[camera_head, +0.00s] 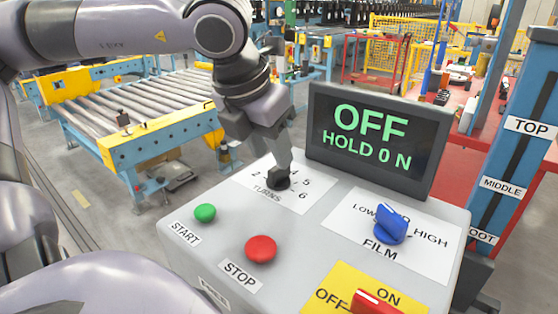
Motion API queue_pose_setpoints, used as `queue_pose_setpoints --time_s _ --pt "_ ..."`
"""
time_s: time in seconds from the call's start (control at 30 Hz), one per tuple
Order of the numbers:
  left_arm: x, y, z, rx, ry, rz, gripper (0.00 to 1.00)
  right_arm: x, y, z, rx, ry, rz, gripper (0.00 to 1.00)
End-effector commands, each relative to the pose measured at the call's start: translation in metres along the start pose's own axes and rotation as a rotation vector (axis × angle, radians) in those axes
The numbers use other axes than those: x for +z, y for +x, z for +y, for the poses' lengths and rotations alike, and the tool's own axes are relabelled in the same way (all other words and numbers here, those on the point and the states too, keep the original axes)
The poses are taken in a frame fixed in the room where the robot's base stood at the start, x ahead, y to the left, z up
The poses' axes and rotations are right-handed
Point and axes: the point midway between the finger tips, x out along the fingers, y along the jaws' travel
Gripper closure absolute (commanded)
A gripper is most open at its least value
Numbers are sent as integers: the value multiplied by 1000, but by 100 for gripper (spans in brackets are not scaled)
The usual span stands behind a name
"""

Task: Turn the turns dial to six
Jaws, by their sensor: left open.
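The turns dial (279,180) is a small black knob on a white label marked TURNS, on the sloping top of the grey control panel (225,245). Which number the dial points to is unclear. My right gripper is out of view.
A green START button (205,212), a red STOP button (261,249), a blue FILM knob (390,224) and a red OFF/ON switch (374,303) surround the dial. A screen (375,138) behind reads OFF, HOLD 0 N. A blue post (512,150) stands at right, a roller conveyor (135,110) at left.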

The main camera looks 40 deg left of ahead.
Motion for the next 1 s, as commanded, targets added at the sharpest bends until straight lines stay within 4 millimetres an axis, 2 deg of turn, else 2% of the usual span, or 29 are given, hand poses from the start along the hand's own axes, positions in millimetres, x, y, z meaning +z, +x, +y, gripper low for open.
queue_pose_setpoints --time_s 0.1,0.3,0.67,0.8,1.0 --pt "-1 18 0 -2 0 5 58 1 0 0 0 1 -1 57" --pt "0 35 0 -2 -2 1 58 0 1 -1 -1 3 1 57" --pt "0 39 0 -2 -1 -1 58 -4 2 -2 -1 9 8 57" --pt "0 39 0 -2 -1 -1 100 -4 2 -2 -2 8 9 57" --pt "0 40 0 -2 -1 1 100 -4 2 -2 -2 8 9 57"
